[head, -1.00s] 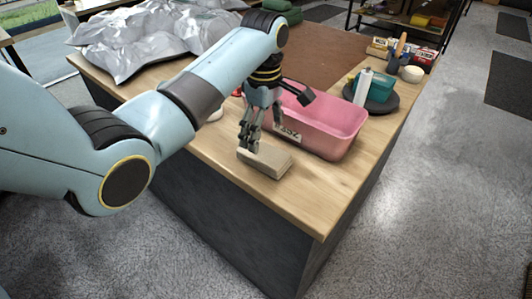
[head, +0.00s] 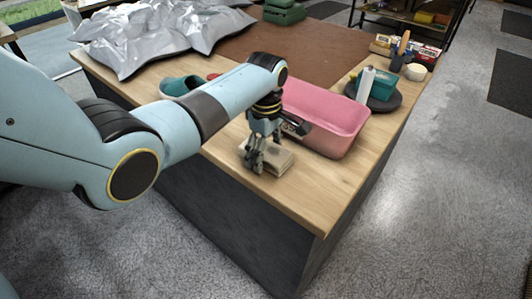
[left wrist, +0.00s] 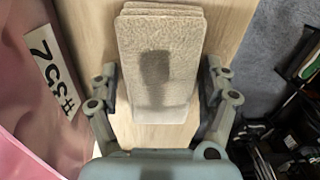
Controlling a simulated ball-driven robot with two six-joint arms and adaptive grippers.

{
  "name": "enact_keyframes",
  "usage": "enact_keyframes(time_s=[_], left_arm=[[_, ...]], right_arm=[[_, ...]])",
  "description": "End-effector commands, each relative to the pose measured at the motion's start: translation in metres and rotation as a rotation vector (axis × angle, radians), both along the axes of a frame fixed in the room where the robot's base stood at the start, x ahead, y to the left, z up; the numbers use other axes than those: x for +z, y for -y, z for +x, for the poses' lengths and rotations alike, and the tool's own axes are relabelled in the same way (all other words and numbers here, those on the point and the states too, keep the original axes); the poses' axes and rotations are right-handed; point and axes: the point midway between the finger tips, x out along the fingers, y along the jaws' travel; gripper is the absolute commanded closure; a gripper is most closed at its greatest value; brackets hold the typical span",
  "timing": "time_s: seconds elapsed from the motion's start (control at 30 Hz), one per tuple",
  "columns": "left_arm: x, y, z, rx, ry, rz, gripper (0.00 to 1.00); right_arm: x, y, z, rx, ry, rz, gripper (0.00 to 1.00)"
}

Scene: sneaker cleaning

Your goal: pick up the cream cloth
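The cream cloth (head: 281,161) lies as a folded, layered rectangular stack on the wooden table, near its front edge. In the left wrist view the cloth (left wrist: 160,40) fills the upper middle, with a dark patch on its top. My left gripper (head: 256,162) points down at the cloth and hides part of it in the head view. In the left wrist view its fingers (left wrist: 160,86) are spread, one on each side of the cloth, with small gaps visible. My right gripper is not in view.
A pink bin (head: 330,115) with a label stands right beside the cloth, close to my left gripper. A teal item (head: 178,86) shows behind my arm. A crumpled silver sheet (head: 150,38) lies at the back left. The table corner in front is clear.

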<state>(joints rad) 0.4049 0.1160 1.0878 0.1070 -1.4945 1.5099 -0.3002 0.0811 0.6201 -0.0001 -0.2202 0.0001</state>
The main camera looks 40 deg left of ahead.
Motion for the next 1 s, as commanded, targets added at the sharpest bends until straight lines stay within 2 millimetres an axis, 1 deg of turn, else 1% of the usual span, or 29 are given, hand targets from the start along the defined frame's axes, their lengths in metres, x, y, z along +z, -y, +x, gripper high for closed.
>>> enact_keyframes(time_s=[0.03,0.33,0.63,0.77,0.87,0.97,1.0], left_arm=[[0.0,0.0,0.0,0.0,0.0,0.0,0.29],[0.0,0.0,0.0,0.0,0.0,0.0,0.68],[0.0,0.0,0.0,0.0,0.0,0.0,0.68],[0.004,0.0,0.0,0.0,0.0,0.0,0.68],[0.013,0.0,0.001,0.0,0.002,0.001,0.68],[0.028,-0.001,0.001,0.0,0.004,0.001,0.68],[0.036,-0.001,0.001,0.0,0.004,0.001,0.68]], right_arm=[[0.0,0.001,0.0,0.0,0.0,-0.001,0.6],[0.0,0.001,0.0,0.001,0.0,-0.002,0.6],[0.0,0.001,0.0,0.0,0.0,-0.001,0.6],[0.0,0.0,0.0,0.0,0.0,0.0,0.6],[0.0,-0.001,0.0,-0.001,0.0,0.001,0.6],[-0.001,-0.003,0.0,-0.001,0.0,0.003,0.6],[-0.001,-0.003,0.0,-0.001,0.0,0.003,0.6]])
